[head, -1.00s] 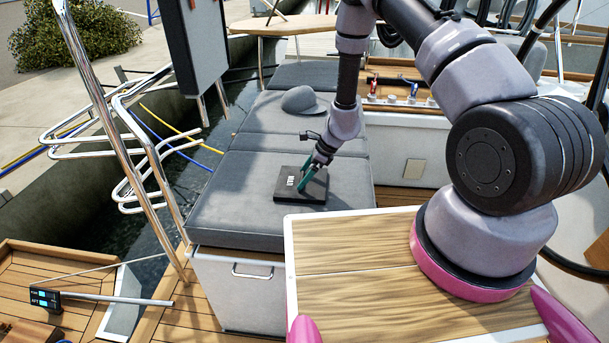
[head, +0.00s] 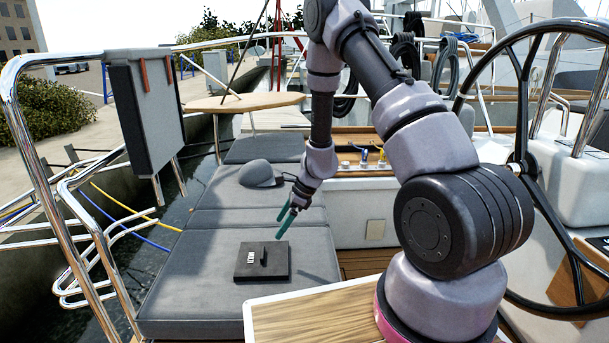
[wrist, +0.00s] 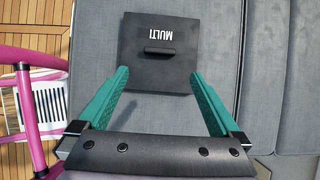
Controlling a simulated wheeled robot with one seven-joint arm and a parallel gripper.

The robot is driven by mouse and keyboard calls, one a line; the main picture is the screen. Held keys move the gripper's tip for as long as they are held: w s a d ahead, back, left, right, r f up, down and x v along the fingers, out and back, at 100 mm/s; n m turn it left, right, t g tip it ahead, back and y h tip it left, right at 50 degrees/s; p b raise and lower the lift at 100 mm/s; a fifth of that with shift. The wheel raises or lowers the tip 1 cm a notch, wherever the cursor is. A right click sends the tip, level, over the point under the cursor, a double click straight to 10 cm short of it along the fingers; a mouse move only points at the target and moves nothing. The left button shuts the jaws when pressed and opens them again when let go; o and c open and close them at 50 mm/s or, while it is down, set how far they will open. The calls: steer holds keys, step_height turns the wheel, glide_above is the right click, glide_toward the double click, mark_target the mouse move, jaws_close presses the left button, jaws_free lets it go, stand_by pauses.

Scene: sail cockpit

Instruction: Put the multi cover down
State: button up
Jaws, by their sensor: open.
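The multi cover (head: 247,266) is a flat, dark square plate with a small raised grip and white lettering. It lies flat on the grey seat cushion (head: 190,300). In the wrist view the cover (wrist: 180,75) reads "MULTI" upside down and lies beyond my fingertips. My gripper (head: 284,223) has green fingers and hangs above and to the right of the cover, apart from it. In the wrist view my gripper (wrist: 162,82) is open wide with nothing between its fingers.
A grey cap (head: 258,174) lies further back on the cushions. A round wooden table (head: 245,101) stands behind. A steering wheel (head: 470,90) is at the right, and steel rails (head: 30,150) run along the left. The cushion around the cover is clear.

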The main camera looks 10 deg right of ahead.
steer(key=s+d+r+n+t, duration=0.15)
steer(key=r+n, duration=0.25)
steer(key=r, duration=1)
steer(key=s+d+r+n, duration=0.1)
steer(key=s+r+n, duration=0.25)
steer(key=r, duration=1.05)
steer(key=s+d+r+n+t+h, duration=0.2)
steer(key=s+d+r+n, duration=0.2)
steer(key=s+r, duration=0.4)
steer(key=s+d+r+n+t+h, duration=0.1)
steer(key=s+d+r+n, duration=0.3)
steer(key=s+r, duration=0.4)
steer(key=s+d+t, duration=0.1)
steer(key=s, duration=0.1)
steer(key=shift+s+r+h, duration=0.15)
steer(key=shift+s+h, duration=0.15)
steer(key=shift+h, duration=0.1)
steer(key=shift+d+n+t, duration=0.1)
steer(key=shift+n+t, duration=0.15)
